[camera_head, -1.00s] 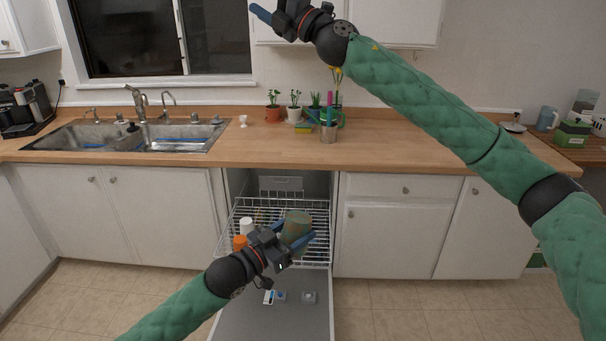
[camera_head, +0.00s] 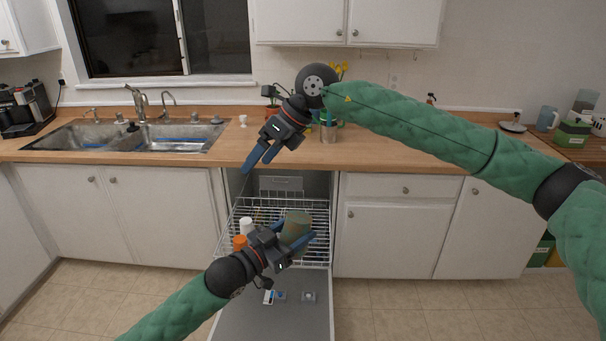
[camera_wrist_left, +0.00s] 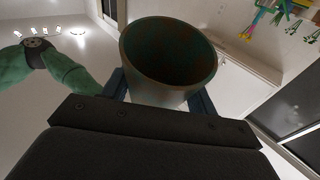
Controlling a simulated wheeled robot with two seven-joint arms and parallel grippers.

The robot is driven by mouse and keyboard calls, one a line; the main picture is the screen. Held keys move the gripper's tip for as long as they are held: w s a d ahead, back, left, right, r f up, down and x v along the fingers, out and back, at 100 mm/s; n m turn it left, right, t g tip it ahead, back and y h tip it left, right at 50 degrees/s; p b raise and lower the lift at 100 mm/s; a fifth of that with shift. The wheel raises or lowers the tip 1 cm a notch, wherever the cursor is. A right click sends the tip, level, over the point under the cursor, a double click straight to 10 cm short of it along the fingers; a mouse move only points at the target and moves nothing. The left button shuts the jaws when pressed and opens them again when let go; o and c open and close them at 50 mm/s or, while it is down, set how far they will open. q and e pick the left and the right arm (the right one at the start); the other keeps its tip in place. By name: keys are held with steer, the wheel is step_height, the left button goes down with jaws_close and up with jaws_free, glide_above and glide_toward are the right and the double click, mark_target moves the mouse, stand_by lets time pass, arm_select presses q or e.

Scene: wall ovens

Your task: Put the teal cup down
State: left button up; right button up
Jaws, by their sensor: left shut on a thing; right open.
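The teal cup (camera_head: 296,226) is between the blue fingers of my left gripper (camera_head: 299,241), in front of and over the dishwasher rack in the head view. My left gripper is shut on it. In the left wrist view the cup (camera_wrist_left: 168,88) sits between the fingers with its round open mouth in sight. I cannot tell whether the cup touches the rack. My right gripper (camera_head: 258,157) is open and empty, pointing down-left at the counter's front edge, above the dishwasher opening.
The pulled-out dishwasher rack (camera_head: 322,252) holds a white cup (camera_head: 246,224) and an orange cup (camera_head: 239,242). The open door (camera_head: 262,324) lies below. The counter (camera_head: 400,151) has free room right of a metal tumbler (camera_head: 328,133); a white egg cup (camera_head: 243,120) stands near the sink (camera_head: 170,137).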

mark_target(296, 216)
steer(key=d+f+h, duration=0.4)
steer(key=d+h, duration=0.2)
steer(key=d, duration=0.3)
steer(key=f, duration=0.3)
steer(key=s+a+f, duration=0.1)
steer(key=f, duration=0.7)
steer(key=shift+s+a+f, duration=0.25)
steer(key=shift+a, duration=0.15)
steer(key=c, duration=1)
arm_select(q)
steer(key=o, duration=1)
arm_select(e)
steer(key=shift+c, duration=0.7)
arm_select(q)
steer(key=shift+o, duration=0.2)
